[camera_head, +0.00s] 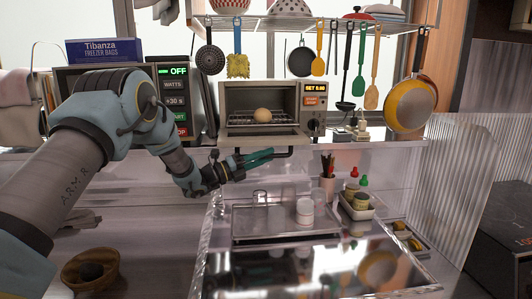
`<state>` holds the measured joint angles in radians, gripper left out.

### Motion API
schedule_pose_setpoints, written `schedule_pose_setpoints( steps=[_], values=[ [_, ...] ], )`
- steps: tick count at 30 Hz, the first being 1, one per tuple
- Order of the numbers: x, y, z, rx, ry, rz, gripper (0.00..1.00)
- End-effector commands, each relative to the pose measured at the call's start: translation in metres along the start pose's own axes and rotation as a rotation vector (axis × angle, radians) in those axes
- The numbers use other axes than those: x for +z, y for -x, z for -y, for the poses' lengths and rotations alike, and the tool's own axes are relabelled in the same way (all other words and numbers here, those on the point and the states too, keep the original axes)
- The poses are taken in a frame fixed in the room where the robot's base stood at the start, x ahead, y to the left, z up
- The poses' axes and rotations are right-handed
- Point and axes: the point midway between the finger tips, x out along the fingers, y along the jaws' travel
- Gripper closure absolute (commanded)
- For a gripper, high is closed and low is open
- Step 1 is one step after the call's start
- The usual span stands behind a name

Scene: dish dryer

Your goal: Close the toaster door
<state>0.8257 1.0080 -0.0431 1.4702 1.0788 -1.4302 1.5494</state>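The toaster oven (231,100) stands on the raised ledge in the middle of the view. Its door (262,139) is folded down, and the inside is open to view. A round brown bun (262,115) sits on the wire rack inside. A dark bar handle (286,154) runs along the door's lower front edge. My gripper (270,154), with teal fingers, is at the front of the lowered door, close to the handle. The fingers overlap the handle in the picture; I cannot tell whether they touch it. The fingers lie close together, and their gap is too small to judge.
A microwave (197,108) is close on the left, behind my arm. Utensils and a yellow pan (410,104) hang from the shelf (300,24) above. Below are a metal tray (250,222), white jars (305,211) and a pen cup (328,184). A wooden bowl (75,276) is lower left.

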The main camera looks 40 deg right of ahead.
Motion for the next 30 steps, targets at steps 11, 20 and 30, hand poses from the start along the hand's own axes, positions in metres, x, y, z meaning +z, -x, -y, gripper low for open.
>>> schedule_pose_setpoints(
  steps=[11,20,30],
  values=[
    [0.0002,-0.0045,-0.0001,0.0,0.0,0.001,0.7],
    [0.0002,-0.0042,-0.0001,0.0,0.0,0.001,1.0],
    [0.0003,-0.0041,-0.0001,0.0,0.0,0.001,1.0]
  ],
)
